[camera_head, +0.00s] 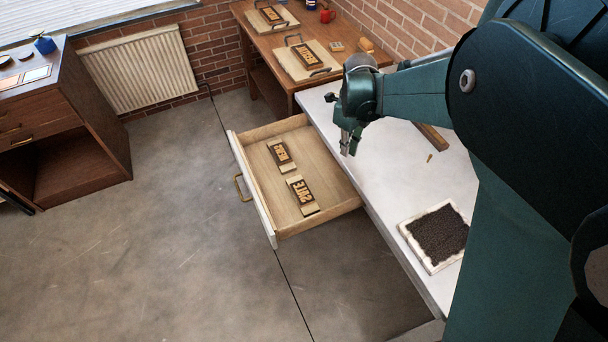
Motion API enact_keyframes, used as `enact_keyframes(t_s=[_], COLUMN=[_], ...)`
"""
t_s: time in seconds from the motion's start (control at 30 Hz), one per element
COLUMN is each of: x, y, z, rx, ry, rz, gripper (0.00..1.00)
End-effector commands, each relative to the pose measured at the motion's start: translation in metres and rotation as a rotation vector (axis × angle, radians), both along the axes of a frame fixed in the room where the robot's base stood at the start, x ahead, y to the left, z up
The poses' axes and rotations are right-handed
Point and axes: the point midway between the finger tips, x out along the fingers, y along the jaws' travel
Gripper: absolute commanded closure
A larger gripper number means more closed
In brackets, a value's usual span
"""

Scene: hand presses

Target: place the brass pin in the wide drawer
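A small brass-coloured piece, which looks like the brass pin (430,157), lies on the white tabletop (398,165). The wide drawer (335,205) is pulled out from under the tabletop, with a brass handle on its pale front. Two dark type blocks with wooden letters lie inside it, one block (281,155) farther back and one block (303,194) nearer. My gripper (347,150) points down near the tabletop's left edge, beside the open drawer and left of the pin, apart from it. Its fingers are too small to tell whether they are open.
A white-rimmed tray with dark filling (436,236) sits on the tabletop's near part. A wooden bar (432,139) lies beyond the pin, partly hidden by my arm. A brown bench (270,35) with boards stands behind, and a wooden cabinet (65,120) at left. Open floor lies between.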

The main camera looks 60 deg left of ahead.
Motion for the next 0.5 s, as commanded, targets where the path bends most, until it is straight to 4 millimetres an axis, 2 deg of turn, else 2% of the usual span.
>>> enact_keyframes(t_s=[0.03, 0.2, 0.5], x=[-0.015, -0.06, -0.144], y=[0.009, 0.035, 0.074], z=[-0.008, -0.024, -0.052], rx=[0.0, 0.0, 0.001], ry=[0.0, -0.001, -0.002], rz=[0.024, 0.097, 0.225], gripper=[1.0, 1.0, 1.0])
